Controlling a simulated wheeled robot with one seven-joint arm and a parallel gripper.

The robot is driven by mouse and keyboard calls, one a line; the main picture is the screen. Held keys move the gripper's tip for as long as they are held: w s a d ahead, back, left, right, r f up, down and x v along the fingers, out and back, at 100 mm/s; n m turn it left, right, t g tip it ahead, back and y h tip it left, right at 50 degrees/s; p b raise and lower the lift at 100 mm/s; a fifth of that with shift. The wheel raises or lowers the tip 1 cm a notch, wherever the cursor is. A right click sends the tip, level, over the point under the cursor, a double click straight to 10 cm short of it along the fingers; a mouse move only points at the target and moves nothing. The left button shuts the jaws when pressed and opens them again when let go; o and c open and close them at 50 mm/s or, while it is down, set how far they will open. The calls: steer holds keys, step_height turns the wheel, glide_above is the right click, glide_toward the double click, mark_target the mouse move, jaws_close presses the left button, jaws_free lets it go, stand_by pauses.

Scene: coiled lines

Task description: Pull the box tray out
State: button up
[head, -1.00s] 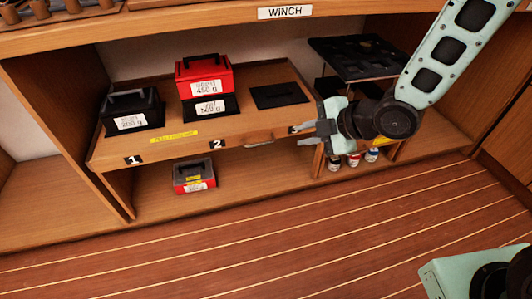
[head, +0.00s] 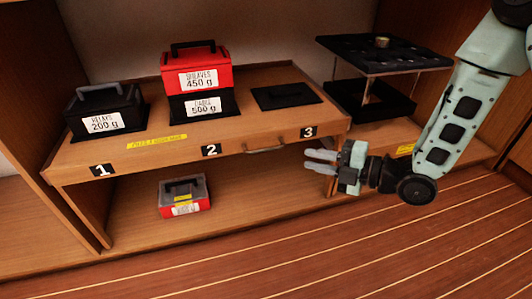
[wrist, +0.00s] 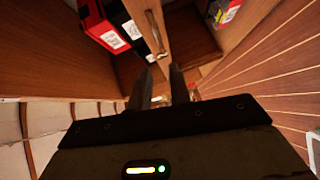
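The box tray (head: 235,148) is a wooden board on the shelf with spots marked 1, 2 and 3. Its curved handle (head: 266,149) is on the front edge between labels 2 and 3, and shows ahead in the wrist view (wrist: 156,35). A black box labelled 200 g (head: 105,122) stands at spot 1. A red 450 g box (head: 197,79) sits on a black 500 g box (head: 203,106) at spot 2. A flat black plate (head: 287,95) lies at spot 3. My gripper (head: 318,160) is open and empty, right of the handle and apart from it.
A red and grey box (head: 185,196) sits on the lower shelf under the tray. A black two-level rack (head: 384,55) stands at the right. A wooden upright (head: 331,182) is close to my gripper. The plank floor (head: 300,240) in front is clear.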

mark_target(268, 150)
steer(key=b+x, duration=0.4)
steer(key=x, duration=0.9)
steer(key=shift+w+a, duration=0.15)
steer(key=shift+a, duration=0.05)
jaws_close()
